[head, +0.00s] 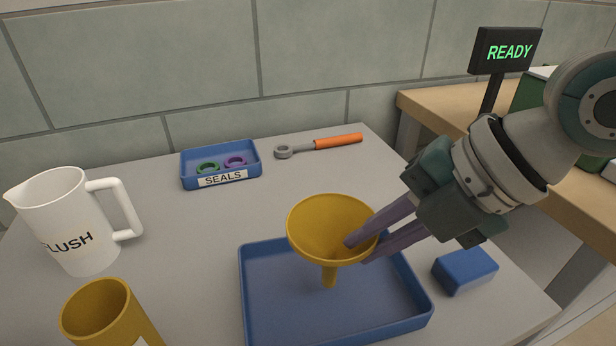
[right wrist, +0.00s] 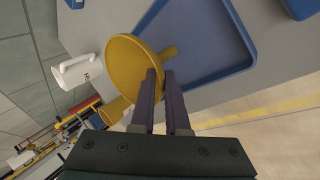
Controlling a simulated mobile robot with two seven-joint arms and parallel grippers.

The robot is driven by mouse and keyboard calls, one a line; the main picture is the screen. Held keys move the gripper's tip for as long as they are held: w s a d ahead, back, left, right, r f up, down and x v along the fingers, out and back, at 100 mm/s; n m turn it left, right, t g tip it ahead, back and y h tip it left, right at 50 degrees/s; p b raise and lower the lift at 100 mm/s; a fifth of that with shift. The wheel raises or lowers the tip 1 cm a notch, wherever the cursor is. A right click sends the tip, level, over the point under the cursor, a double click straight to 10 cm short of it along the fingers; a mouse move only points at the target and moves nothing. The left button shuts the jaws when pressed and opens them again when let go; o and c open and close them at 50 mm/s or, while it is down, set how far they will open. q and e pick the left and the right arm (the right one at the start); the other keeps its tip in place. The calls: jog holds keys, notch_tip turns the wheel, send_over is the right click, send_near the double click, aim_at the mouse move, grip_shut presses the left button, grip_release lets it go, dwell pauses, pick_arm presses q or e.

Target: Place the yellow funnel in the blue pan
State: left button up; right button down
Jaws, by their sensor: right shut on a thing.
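The yellow funnel (head: 325,222) is held upright by my right gripper (head: 362,246), whose purple fingers are shut on the right side of its rim. Its spout points down over the blue pan (head: 275,312); I cannot tell whether the tip touches the pan floor. In the right wrist view the fingers (right wrist: 160,80) grip the rim of the funnel (right wrist: 128,68), and the blue pan (right wrist: 215,72) lies beyond it. The pan appears otherwise empty. My left gripper is not in view.
A white jug marked FLUSH (head: 75,222) and a yellow cup (head: 103,318) stand at left. A blue SEALS tray (head: 221,155) holds a green and a purple ring. An orange-handled wrench (head: 318,145) lies at the back. A blue block (head: 464,272) sits right of the pan.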

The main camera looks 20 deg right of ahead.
jog(key=shift+f, duration=0.9)
jog(key=shift+f, duration=0.2)
jog(key=c, duration=0.9)
grip_release()
jog(key=shift+r, duration=0.1)
